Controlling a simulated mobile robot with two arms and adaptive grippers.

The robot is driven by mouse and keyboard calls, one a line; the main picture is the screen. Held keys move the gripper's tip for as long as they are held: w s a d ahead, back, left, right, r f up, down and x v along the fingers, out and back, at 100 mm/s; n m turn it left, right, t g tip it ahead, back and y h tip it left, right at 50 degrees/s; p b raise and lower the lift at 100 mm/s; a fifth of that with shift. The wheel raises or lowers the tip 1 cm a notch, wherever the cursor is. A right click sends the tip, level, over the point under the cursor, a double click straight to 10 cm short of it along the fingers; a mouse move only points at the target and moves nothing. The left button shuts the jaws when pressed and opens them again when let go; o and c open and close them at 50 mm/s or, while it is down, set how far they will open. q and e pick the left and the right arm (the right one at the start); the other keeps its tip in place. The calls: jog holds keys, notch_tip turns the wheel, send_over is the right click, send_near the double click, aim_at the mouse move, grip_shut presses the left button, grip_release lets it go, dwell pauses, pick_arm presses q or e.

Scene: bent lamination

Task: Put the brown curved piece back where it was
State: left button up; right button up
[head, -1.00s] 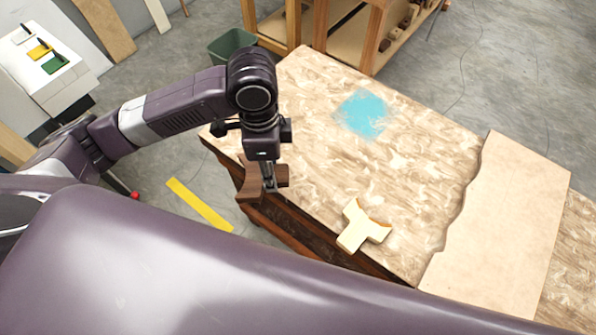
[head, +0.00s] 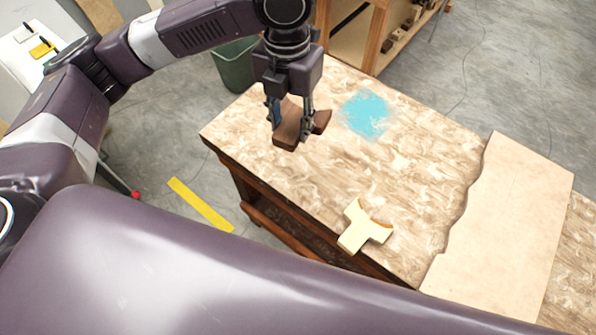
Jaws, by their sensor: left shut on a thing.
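The brown curved piece (head: 287,133) is a short dark wooden block with an arched shape. My left gripper (head: 291,122) is shut on it and holds it over the left part of the workbench (head: 300,185). The fingers point down, one on each side of the piece. Whether the piece touches the bench top or hangs just above it, I cannot tell. A blue patch (head: 366,114) is on the bench top to the right of the piece. My right gripper is not in view.
A pale wooden piece with a curved notch (head: 363,228) lies near the bench's front edge. A thin board with a wavy edge (head: 510,225) covers the right part. A green bin (head: 236,68) and a wooden shelf (head: 350,35) stand behind. The middle of the bench is clear.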

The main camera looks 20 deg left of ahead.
aim_at(293, 179)
pick_arm(q)
jog(key=shift+w+d+r+m, duration=0.1)
jog(key=shift+w+r+m, duration=0.1)
jog(key=shift+r+m, duration=0.5)
jog(key=shift+f+m, duration=0.25)
jog(key=shift+m, duration=0.15)
notch_tip(293, 179, down, 19)
jog(key=shift+p, duration=1.2)
jog(key=shift+f, duration=0.35)
jog(key=shift+f, duration=0.15)
jog(key=o, duration=1.2)
jog(key=shift+c, duration=0.2)
